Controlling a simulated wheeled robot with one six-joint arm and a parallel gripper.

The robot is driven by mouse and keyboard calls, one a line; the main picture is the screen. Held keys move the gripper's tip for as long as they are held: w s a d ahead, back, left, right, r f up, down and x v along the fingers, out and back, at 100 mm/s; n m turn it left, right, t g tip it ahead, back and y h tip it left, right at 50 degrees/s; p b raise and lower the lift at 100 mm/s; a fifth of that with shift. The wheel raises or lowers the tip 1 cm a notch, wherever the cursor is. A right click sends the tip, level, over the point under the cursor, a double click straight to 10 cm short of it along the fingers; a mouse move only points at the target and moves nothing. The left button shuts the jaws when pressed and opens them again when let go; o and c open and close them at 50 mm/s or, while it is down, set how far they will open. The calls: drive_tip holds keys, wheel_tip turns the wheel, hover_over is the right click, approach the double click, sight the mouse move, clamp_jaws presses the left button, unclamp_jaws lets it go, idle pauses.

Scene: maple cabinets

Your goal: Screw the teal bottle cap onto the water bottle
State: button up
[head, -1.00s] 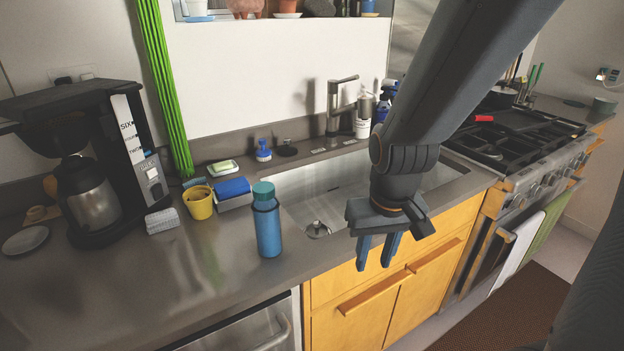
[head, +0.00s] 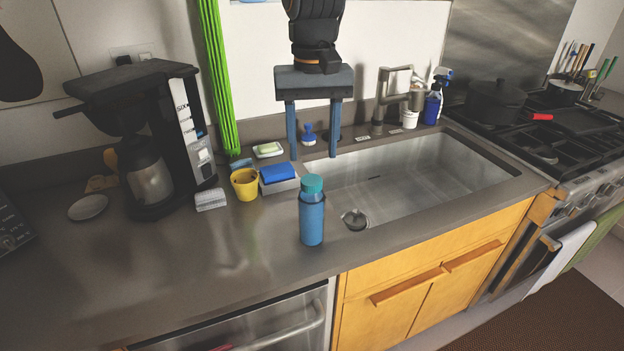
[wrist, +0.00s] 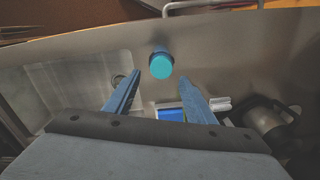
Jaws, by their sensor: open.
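The blue water bottle (head: 312,222) stands upright on the counter, left of the sink's near corner. The teal cap (head: 312,185) sits on top of the bottle; how tightly it is seated cannot be told. In the wrist view the teal cap (wrist: 162,66) is seen from above, just beyond the fingertips and roughly between them, with the bottle mostly hidden under it. My gripper (head: 314,153) is open and empty, with its blue fingers pointing down. In the head view it appears above and behind the bottle, apart from it.
A yellow cup (head: 245,186) and a blue sponge (head: 278,173) on a holder lie behind the bottle. The sink (head: 410,175) and faucet (head: 385,105) are to the right. A coffee maker (head: 150,150) stands at left. The counter in front of it is clear.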

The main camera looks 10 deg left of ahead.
sight(312, 180)
drive_tip(key=shift+a, duration=0.2)
drive_tip(key=shift+f+b, duration=3.35)
drive_tip(key=shift+f, duration=0.05)
drive_tip(key=c, duration=1)
drive_tip(key=shift+p, duration=0.3)
drive_tip(key=shift+d+m+p, duration=0.1)
drive_tip(key=shift+m+p, duration=1.4)
drive_tip(key=shift+m, duration=0.4)
drive_tip(key=shift+f+m+p, duration=0.1)
drive_tip(key=shift+m+p, duration=0.65)
drive_tip(key=shift+m, duration=0.25)
drive_tip(key=shift+f, duration=0.1)
